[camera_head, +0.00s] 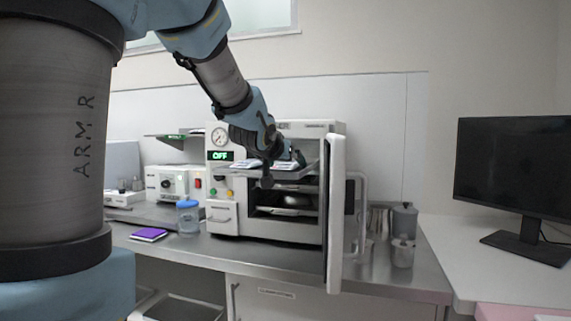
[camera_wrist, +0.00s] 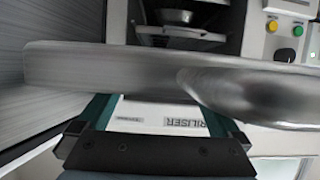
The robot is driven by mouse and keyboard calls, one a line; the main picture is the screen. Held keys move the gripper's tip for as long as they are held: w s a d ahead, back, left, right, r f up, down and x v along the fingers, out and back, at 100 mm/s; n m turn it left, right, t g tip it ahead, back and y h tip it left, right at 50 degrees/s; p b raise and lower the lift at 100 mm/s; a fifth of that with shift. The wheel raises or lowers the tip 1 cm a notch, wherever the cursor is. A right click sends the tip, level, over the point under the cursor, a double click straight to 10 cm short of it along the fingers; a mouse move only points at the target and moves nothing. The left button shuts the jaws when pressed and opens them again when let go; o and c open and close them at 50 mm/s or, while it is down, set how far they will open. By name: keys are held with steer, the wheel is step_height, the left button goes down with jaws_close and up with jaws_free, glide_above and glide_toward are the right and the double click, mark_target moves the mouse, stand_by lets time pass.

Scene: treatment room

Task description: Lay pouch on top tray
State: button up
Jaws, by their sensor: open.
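The top tray (camera_head: 275,174) is a thin metal shelf at the mouth of the open white steriliser (camera_head: 224,215) in the head view. White pale-printed pouches (camera_head: 246,164) lie on or right at this tray, partly behind my gripper. My gripper (camera_head: 275,166) is at the tray's front. In the wrist view my gripper (camera_wrist: 155,115) has its teal fingers spread apart. A grey metal band (camera_wrist: 110,68), apparently the tray edge, crosses in front of them. I see nothing clearly gripped.
The steriliser door (camera_head: 335,215) stands open toward me on the right. A lower shelf holds a metal bowl (camera_head: 297,200). A blue-lidded jar (camera_head: 187,218) and a purple pad (camera_head: 148,235) are on the counter to the left. Metal canisters (camera_head: 404,220) stand right of the door.

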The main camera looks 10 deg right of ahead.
steer(key=shift+r, duration=0.2)
steer(key=p+v, duration=0.1)
steer(key=v, duration=1.1)
steer(key=shift+f, duration=0.15)
